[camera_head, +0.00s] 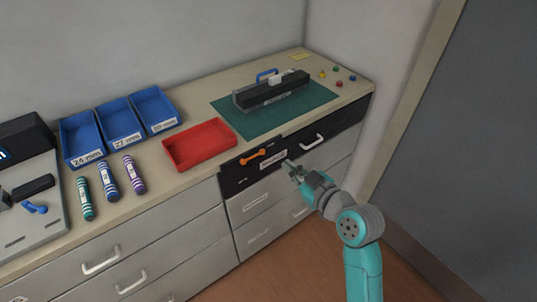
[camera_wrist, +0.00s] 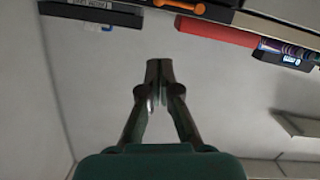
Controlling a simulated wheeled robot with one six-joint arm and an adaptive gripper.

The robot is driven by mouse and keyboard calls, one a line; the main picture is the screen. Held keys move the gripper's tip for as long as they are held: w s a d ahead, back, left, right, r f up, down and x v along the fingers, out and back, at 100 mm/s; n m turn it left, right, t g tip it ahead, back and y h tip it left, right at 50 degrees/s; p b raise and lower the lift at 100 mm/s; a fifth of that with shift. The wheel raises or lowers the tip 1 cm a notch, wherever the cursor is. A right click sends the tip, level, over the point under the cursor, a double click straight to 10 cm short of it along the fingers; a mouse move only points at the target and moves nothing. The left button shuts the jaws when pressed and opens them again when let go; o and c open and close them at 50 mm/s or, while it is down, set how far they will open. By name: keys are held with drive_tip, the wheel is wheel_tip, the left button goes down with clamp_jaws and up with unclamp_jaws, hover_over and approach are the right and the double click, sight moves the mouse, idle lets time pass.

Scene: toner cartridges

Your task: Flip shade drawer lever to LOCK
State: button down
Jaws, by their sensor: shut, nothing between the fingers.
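The orange lever (camera_head: 252,157) sits on the front of a black drawer (camera_head: 236,182) just below the counter edge. It lies nearly level, tilted slightly up to the right. Part of it shows at the top edge of the wrist view (camera_wrist: 182,5). A pale label (camera_head: 273,158) is right of the lever; its text is too small to read surely. My gripper (camera_head: 289,165) is shut and empty, in front of the drawer, to the right of and slightly below the lever in the head view. In the wrist view its fingertips (camera_wrist: 158,66) meet, apart from the lever.
A red tray (camera_head: 200,158) stands on the counter above and left of the lever. A green mat (camera_head: 232,117) carries a black device (camera_head: 272,94). Several blue bins (camera_head: 153,104) and striped tubes (camera_head: 108,184) are left. A silver handle (camera_head: 313,142) projects right of my gripper.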

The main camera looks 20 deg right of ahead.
idle(0.3)
hover_over(253, 157)
drive_tip(key=s+d, duration=0.4)
wheel_tip(253, 157, down, 2)
drive_tip(key=shift+w+f, duration=0.55)
drive_tip(key=shift+f, duration=0.3)
drive_tip(key=shift+w+f, duration=0.5)
drive_tip(key=shift+f, duration=0.3)
